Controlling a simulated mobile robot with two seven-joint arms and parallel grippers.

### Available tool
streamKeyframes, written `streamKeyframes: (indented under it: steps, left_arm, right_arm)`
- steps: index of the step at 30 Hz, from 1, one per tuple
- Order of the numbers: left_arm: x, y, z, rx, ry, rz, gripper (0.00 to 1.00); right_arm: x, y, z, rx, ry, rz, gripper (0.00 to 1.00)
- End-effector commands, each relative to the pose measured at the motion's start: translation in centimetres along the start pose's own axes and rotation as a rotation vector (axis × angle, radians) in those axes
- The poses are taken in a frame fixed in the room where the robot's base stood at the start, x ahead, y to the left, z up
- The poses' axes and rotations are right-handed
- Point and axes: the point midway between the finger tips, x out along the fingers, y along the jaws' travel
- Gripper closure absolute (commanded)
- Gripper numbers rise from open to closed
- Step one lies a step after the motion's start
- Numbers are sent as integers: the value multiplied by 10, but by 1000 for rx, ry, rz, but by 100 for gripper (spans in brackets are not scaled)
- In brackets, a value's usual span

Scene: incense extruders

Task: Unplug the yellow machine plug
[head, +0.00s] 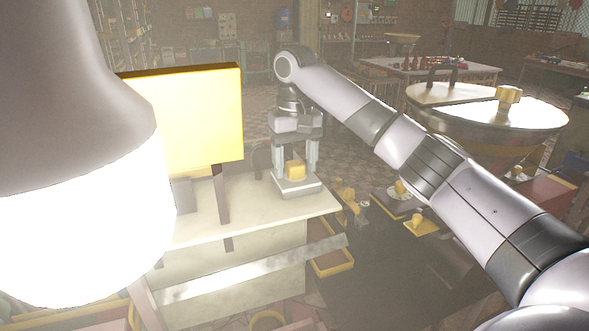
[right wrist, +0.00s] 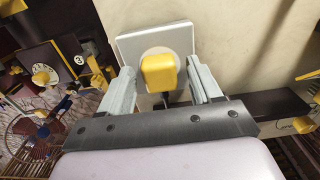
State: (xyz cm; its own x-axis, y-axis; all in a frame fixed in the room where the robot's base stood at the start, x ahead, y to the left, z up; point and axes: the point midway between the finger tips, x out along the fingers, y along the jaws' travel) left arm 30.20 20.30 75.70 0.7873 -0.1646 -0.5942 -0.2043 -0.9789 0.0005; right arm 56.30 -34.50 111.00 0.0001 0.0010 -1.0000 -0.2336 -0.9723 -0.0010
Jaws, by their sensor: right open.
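The yellow plug (head: 295,169) sits on a pale square socket plate (head: 298,188) at the right end of the pale counter. It also shows in the right wrist view (right wrist: 158,72), in front of a round socket face on the plate (right wrist: 132,48). My right gripper (head: 296,165) points down over the plug. Its fingers (right wrist: 163,82) are open, one on each side of the plug, with a visible gap to each side. A dark cord shows below the plug in the right wrist view. My left gripper is not in view.
A large yellow panel (head: 190,118) stands on the counter (head: 240,208), left of the plug. A big round-topped vessel (head: 490,105) stands at the right. Small yellow parts (head: 418,224) lie lower, right of the counter.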

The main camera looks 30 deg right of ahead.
Motion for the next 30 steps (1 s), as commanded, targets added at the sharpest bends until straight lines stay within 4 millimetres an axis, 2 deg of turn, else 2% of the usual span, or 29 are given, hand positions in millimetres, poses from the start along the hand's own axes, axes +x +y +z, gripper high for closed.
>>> streamKeyframes:
  steps: [3, 9, 16, 30]
  left_arm:
    - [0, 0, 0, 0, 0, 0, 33]
    - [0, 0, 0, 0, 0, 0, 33]
    - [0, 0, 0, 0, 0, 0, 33]
    - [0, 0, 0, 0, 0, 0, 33]
  right_arm:
    - [0, 0, 0, 0, 0, 1, 36]
    - [0, 0, 0, 0, 0, 1, 100]
    - [-2, 0, 0, 0, 0, 1, 100]
    - [-22, 0, 0, 1, 1, 1, 100]
